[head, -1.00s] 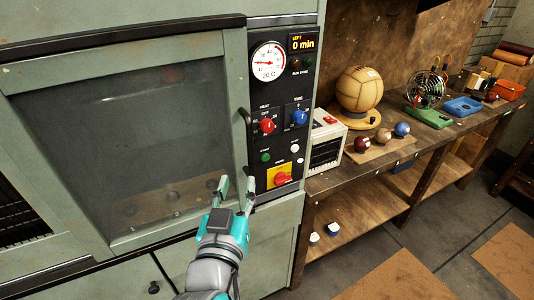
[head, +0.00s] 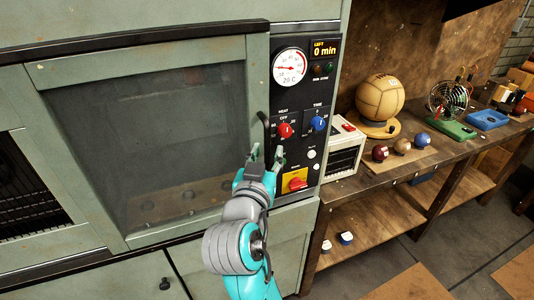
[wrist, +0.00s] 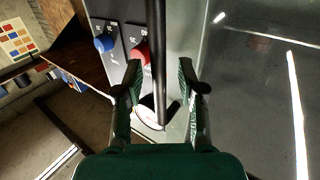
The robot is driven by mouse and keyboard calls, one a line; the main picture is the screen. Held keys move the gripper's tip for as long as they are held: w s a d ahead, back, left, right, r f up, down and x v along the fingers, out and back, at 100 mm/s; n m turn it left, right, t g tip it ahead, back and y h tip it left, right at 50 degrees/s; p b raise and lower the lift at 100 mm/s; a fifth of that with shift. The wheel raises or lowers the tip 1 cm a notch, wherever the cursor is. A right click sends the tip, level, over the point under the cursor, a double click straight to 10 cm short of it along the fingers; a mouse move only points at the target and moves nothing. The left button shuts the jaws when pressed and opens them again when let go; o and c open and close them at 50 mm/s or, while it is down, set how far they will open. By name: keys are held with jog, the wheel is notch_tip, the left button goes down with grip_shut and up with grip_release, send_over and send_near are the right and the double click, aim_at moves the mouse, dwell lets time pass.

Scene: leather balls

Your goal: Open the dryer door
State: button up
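The dryer door (head: 150,238) is a pale green framed panel with a dark glass window (head: 150,140), and it looks shut. Its dark vertical bar handle (head: 265,128) stands at the door's right edge; in the wrist view the handle (wrist: 158,40) runs down between my fingers. My gripper (head: 265,155) is at the handle's lower part in the head view. In the wrist view my gripper (wrist: 160,75) is open, one finger on each side of the bar, with gaps visible. The handle's lower end is partly hidden by my gripper in the head view.
The control panel (head: 304,155) is close right of the handle, with a red heat knob (head: 285,130), a blue time knob (head: 318,123) and a red-and-yellow switch (head: 296,184). A workbench (head: 425,160) with balls and tools stands farther right.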

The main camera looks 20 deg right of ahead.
jog(key=shift+w+d, duration=0.15)
jog(key=shift+w, duration=0.05)
grip_shut()
